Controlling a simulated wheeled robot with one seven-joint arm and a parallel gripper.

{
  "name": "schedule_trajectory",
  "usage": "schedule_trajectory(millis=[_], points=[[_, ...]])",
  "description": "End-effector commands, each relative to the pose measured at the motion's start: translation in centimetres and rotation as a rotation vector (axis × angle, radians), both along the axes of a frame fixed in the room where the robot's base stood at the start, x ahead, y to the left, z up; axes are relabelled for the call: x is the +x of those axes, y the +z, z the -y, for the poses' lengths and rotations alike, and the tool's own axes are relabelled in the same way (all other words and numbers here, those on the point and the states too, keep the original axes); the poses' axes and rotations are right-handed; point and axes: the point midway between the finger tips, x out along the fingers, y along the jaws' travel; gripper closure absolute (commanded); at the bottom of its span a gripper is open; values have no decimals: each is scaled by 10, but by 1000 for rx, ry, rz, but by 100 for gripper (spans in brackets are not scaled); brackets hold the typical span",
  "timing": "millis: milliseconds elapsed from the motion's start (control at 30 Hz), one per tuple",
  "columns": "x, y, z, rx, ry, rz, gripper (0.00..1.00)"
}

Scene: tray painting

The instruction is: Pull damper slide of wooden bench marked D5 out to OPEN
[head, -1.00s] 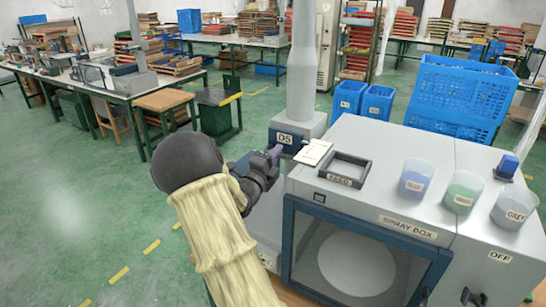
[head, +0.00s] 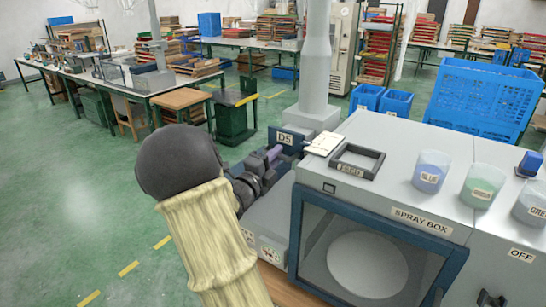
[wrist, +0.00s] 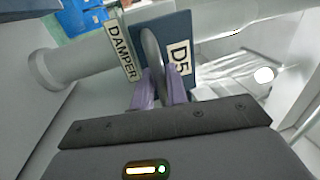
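The damper slide is a dark blue plate marked D5 (head: 285,138) at the foot of a grey duct (head: 315,75). In the wrist view the blue plate (wrist: 180,30) carries the D5 label, with a DAMPER label (wrist: 121,52) beside it. A grey rounded handle (wrist: 151,50) stands out from the plate, seen nearly edge-on. My gripper (head: 273,155) is at the plate, and its purple fingers (wrist: 159,82) lie on either side of the handle, seeming closed on it. The fingers and handle are too small to make out in the head view.
The spray box (head: 400,215) stands right of my gripper, with a FEED frame (head: 357,162), a pale card (head: 323,144) and several cups on top. Blue crates (head: 480,100) are behind it. Green floor (head: 75,190) is open at left.

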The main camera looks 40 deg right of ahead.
Motion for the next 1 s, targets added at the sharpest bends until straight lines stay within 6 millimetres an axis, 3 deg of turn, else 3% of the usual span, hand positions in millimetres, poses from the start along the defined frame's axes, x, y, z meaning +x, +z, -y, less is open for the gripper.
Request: schedule_trajectory(millis=[67,467,667,1000], points=[[-2,-3,0,4,-4,-5,70],[0,-3,-6,2,5,-3,70],[-5,-10,-31,3,8,-1,70],[-21,-23,-96,3,8,-1,70]])
